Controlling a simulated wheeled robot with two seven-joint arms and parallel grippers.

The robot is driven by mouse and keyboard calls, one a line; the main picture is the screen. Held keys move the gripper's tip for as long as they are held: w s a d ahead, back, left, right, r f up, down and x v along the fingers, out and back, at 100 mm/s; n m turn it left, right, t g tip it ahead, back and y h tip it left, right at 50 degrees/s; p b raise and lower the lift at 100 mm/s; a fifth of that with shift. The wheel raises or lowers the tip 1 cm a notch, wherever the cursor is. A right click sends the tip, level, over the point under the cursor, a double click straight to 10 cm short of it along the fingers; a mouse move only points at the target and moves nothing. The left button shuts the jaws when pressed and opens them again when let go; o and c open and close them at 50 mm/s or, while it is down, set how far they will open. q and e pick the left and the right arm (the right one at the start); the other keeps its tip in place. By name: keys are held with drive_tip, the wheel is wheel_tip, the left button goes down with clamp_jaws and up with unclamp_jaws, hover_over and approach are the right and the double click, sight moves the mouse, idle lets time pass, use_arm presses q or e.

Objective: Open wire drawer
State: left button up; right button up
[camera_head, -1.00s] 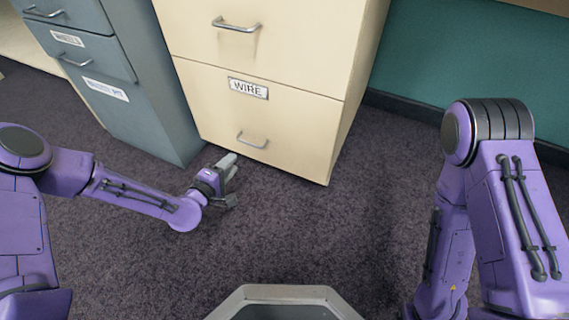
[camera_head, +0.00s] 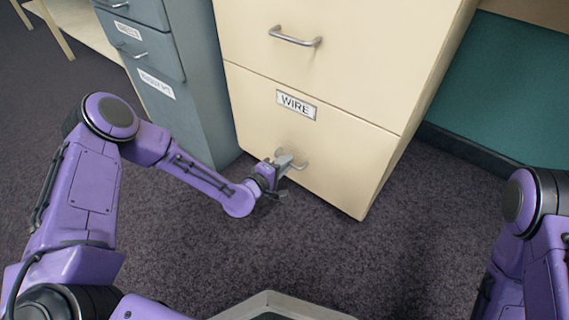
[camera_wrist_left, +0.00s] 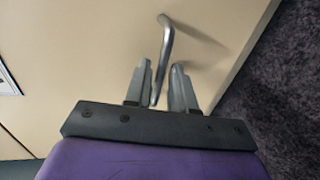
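The wire drawer (camera_head: 345,150) is the lower cream drawer, labelled WIRE, and its front looks flush with the cabinet. Its metal bar handle (camera_head: 303,165) is partly hidden by my left gripper (camera_head: 285,176) in the head view. In the left wrist view, the handle (camera_wrist_left: 167,40) runs down between the two fingers of my left gripper (camera_wrist_left: 161,78). The fingers stand apart on either side of the bar, with gaps visible, so the gripper is open around it. My right gripper is out of view.
An upper cream drawer with its own handle (camera_head: 295,37) is above. A grey-blue cabinet (camera_head: 190,85) stands close on the left. Dark carpet (camera_head: 390,260) is clear in front of the drawer. A teal wall panel (camera_head: 500,90) is at the right.

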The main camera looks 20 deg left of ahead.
use_arm(q)
drive_tip(key=shift+d, duration=0.1)
clamp_jaws()
idle(1.1)
